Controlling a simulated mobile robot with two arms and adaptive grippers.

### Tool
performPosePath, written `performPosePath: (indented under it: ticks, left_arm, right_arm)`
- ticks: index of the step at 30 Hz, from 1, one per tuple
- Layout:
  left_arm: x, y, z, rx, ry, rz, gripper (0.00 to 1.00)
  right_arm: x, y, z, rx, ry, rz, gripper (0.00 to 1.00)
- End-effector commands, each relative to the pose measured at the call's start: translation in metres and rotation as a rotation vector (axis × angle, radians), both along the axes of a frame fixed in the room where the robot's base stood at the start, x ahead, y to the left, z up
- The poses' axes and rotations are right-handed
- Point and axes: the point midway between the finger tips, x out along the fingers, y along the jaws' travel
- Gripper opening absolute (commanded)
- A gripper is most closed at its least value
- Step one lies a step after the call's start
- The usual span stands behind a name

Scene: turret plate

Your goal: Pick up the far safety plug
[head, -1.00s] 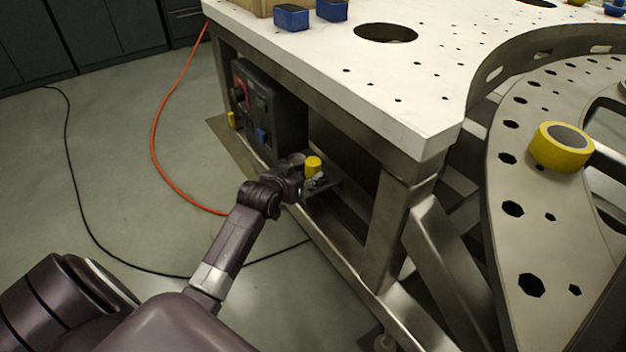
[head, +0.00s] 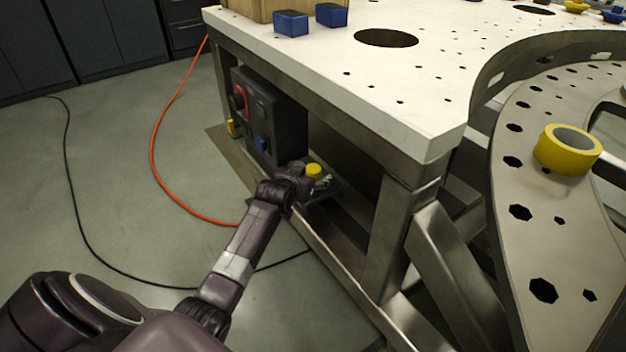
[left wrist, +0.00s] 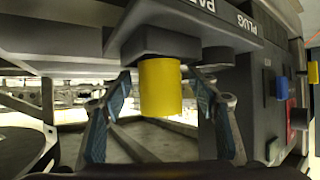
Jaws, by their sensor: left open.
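My left gripper (left wrist: 158,90) is open, with one blue-padded finger on each side of the plug and gaps visible between. In the head view my left gripper (head: 318,184) is at the shelf, partly hidden by my wrist. A round dark fitting (left wrist: 218,57) beside the plug holds no yellow plug.
A dark control box (head: 270,115) with a red part and a blue part stands behind the shelf. The steel table frame (head: 390,235) and tabletop edge (head: 380,125) are close by. A yellow tape roll (head: 568,150) lies on the curved plate. An orange cable (head: 160,130) crosses the floor.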

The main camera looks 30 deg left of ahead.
Motion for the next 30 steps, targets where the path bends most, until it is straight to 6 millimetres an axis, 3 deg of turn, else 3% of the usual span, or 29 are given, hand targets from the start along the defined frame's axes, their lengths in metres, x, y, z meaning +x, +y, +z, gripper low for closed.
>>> performPosePath:
  ticks: [3, 18, 30]
  left_arm:
    - [0.0, 0.0, 0.0, 0.0, 0.0, 0.0, 0.56]
    - [0.0, 0.0, 0.001, 0.0, -0.002, 0.0, 0.01]
    - [0.0, 0.0, 0.012, 0.002, -0.004, 0.0, 0.01]
  right_arm:
    - [0.0, 0.0, 0.0, 0.0, 0.0, 0.0, 0.6]
    - [0.0, 0.0, 0.0, -0.001, 0.001, 0.0, 0.6]
    - [0.002, 0.001, -0.005, 0.001, -0.002, 0.001, 0.6]
